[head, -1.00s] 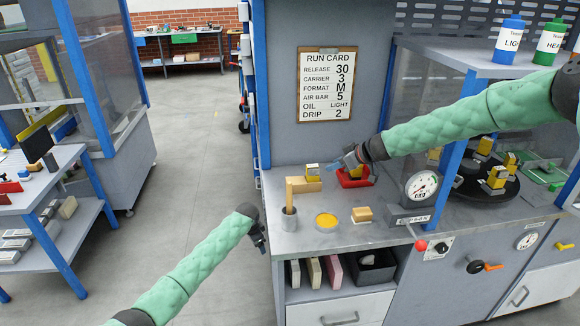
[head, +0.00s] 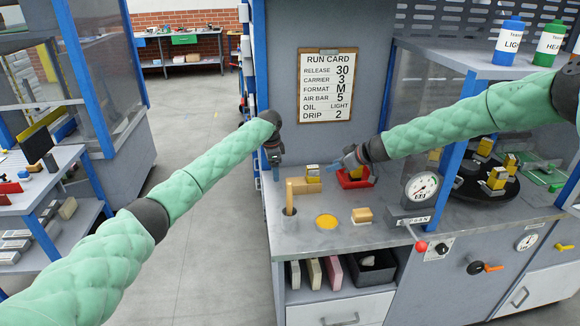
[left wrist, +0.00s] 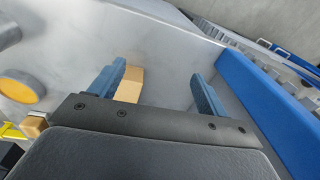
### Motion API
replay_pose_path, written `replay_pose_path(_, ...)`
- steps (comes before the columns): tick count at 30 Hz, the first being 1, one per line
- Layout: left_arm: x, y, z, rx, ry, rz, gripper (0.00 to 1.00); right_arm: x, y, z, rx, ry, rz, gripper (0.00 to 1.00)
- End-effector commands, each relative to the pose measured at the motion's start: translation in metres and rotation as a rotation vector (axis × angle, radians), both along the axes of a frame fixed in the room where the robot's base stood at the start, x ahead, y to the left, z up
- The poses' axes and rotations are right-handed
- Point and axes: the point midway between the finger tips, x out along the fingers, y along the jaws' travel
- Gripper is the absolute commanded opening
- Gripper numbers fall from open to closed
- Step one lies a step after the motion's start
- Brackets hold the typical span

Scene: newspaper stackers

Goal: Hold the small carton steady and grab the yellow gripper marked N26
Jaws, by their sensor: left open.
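The small tan carton (head: 307,187) lies on the grey counter, with a yellow block with a white label (head: 312,172) at its back. The label is too small to read, so I cannot tell whether it is N26. My left gripper (head: 276,174) points down at the counter's left edge, left of the carton and apart from it. In the left wrist view its blue fingers (left wrist: 158,88) are spread; the carton (left wrist: 130,85) shows beyond the left finger. My right gripper (head: 337,165) is just right of the yellow block; its finger gap is unclear.
A red holder with a yellow piece (head: 354,180) is under my right gripper. A cup with a wooden handle (head: 289,209), a yellow round pad (head: 326,221) and a small yellow-topped block (head: 362,215) stand in front. More yellow pieces sit on a black turntable (head: 488,188).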

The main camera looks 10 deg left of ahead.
Motion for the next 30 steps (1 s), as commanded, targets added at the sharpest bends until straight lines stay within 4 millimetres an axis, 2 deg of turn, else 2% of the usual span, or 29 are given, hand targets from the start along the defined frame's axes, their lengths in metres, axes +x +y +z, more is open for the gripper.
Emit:
replay_pose_path(1,-0.003,-0.017,0.008,0.007,0.021,-0.024,0.76,0.0,0.0,0.0,0.0,0.0,0.0,0.36)
replay_pose_path(3,-0.008,-0.035,0.015,0.015,0.052,-0.053,0.76,0.0,0.0,0.0,0.0,0.001,-0.001,0.36)
replay_pose_path(9,-0.018,-0.063,0.024,0.03,0.1,-0.098,0.76,0.0,0.0,0.0,0.0,0.0,0.0,0.36)
replay_pose_path(14,-0.02,-0.066,0.015,0.033,0.108,-0.103,0.76,0.0,0.0,0.0,0.0,0.0,0.0,0.36)
replay_pose_path(24,-0.02,-0.065,-0.03,0.032,0.108,-0.102,0.76,0.0,0.0,0.0,0.0,0.0,0.0,0.36)
replay_pose_path(30,-0.02,-0.065,-0.048,0.031,0.106,-0.102,0.76,0.0,0.0,0.0,0.0,0.0,0.0,0.36)
